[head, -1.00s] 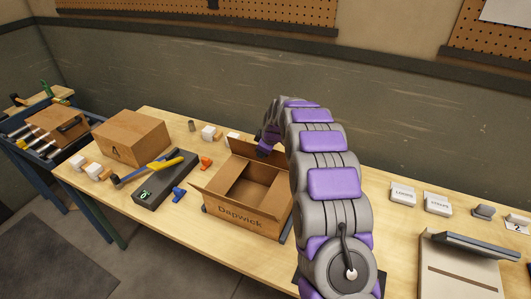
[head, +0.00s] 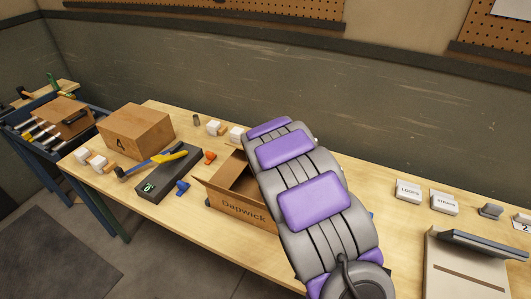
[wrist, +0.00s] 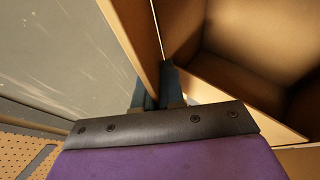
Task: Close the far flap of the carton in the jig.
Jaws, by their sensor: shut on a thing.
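The brown open carton marked Dapwick (head: 238,206) sits in the jig on the bench, its right part hidden behind my arm. Its left flap is folded outward. In the wrist view the carton's open inside (wrist: 245,45) is at the upper right. The far flap (wrist: 138,35) stands up as a long cardboard panel running down to my fingers. My gripper (wrist: 156,92) is shut on this flap, with one dark finger on each side. In the head view my arm hides the gripper and most of the far flap.
A closed carton (head: 136,130) stands at the bench's left. White blocks (head: 213,127) stand behind. Label blocks (head: 408,190) and a tilted panel unit (head: 465,260) are at the right.

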